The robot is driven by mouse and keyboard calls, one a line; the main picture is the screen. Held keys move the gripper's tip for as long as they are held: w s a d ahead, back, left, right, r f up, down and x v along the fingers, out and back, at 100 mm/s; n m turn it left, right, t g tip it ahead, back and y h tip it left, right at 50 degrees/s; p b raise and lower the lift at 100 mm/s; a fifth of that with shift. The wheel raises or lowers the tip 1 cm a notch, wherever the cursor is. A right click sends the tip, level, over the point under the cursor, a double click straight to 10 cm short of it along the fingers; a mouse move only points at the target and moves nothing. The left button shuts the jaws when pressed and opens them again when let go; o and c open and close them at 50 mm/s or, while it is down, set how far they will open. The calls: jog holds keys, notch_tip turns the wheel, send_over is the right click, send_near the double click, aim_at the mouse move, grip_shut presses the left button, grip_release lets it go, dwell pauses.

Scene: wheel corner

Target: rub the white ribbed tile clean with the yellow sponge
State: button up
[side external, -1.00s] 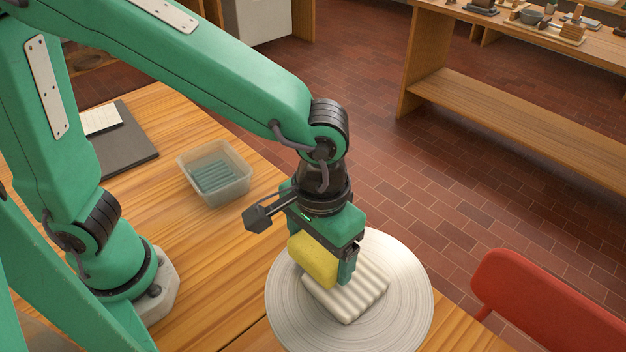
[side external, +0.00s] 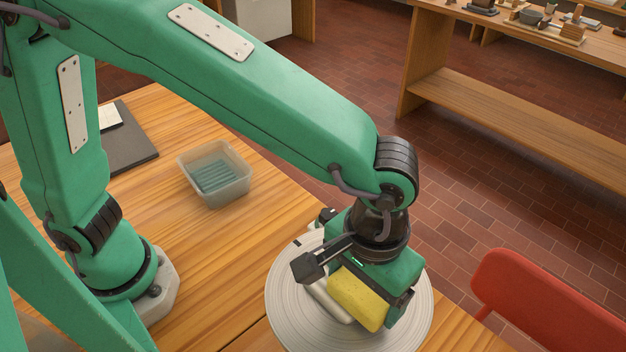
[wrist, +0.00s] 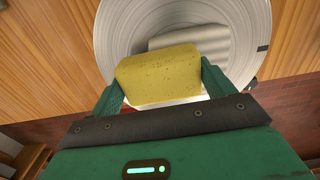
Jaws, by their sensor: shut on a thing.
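My gripper (side external: 366,290) is shut on the yellow sponge (side external: 357,299), which sits between the two green fingers in the wrist view (wrist: 158,76). The white ribbed tile (side external: 326,300) lies on the round pale wheel (side external: 283,311). In the side view the sponge and gripper hide most of the tile, and only its left part shows. In the wrist view the tile (wrist: 190,38) shows behind the sponge's far edge, partly covered by it. I cannot tell whether the sponge's underside touches the tile. No marks can be made out on the visible ribs.
A translucent bin (side external: 215,173) with a ribbed blue-green bottom stands on the wooden table (side external: 228,255), left of the wheel. A dark flat board (side external: 128,140) with pale paper lies farther back. A red chair (side external: 545,305) stands off the table's right side. Table between bin and wheel is clear.

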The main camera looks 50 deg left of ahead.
jog(key=shift+d, duration=0.5)
jog(key=shift+r, duration=4.05)
jog(key=shift+a, duration=0.1)
jog(key=w+a+f, duration=0.1)
jog(key=w+a, duration=0.4)
jog(key=a, duration=0.6)
jog(key=w+a+f, duration=0.1)
jog(key=w+a, duration=0.5)
jog(key=a, duration=0.6)
jog(key=w+a+f, duration=0.2)
jog(key=w+a, duration=0.3)
jog(key=a, duration=0.6)
jog(key=shift+w+a, duration=0.2)
jog(key=shift+a, duration=0.2)
jog(key=shift+f, duration=0.1)
